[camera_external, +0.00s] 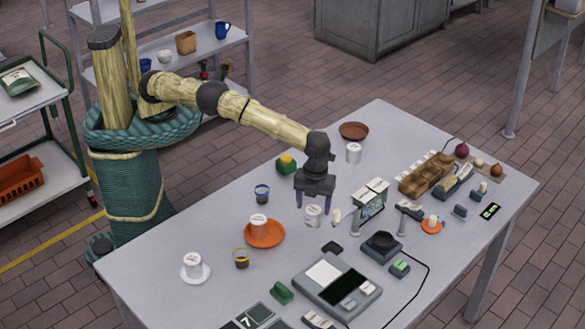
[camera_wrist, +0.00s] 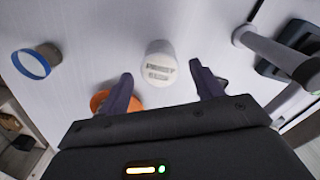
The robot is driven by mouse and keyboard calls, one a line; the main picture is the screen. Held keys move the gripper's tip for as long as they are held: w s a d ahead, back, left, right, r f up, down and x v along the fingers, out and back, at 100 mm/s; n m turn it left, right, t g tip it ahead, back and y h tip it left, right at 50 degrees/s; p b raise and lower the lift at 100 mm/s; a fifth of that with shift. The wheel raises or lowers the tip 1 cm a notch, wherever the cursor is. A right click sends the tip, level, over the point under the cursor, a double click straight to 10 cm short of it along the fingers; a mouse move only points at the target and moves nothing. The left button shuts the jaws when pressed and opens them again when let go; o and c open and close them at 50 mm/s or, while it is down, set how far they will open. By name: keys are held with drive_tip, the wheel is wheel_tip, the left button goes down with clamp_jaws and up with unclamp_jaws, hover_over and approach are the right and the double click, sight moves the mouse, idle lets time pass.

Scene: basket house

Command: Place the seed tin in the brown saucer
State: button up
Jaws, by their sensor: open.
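My gripper (camera_external: 314,200) is open, pointing down just above a white lidded tin (camera_external: 313,216) at the middle of the table. In the wrist view this tin (camera_wrist: 158,62) shows dark lettering, too blurred to read, and lies between and just beyond the open fingertips (camera_wrist: 161,76). Similar white tins stand on the orange saucer (camera_external: 266,239), on a white saucer (camera_external: 194,274), and alone (camera_external: 354,152) near the far edge. I cannot tell by label which one is the seed tin. The brown saucer (camera_external: 354,130) lies empty at the far edge.
A small stand with cards (camera_external: 371,196) stands just right of my gripper. Devices crowd the near side and right. The table is clear between gripper and far tin.

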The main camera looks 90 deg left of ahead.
sight(314, 210)
wheel_tip(314, 210, up, 8)
idle(0.8)
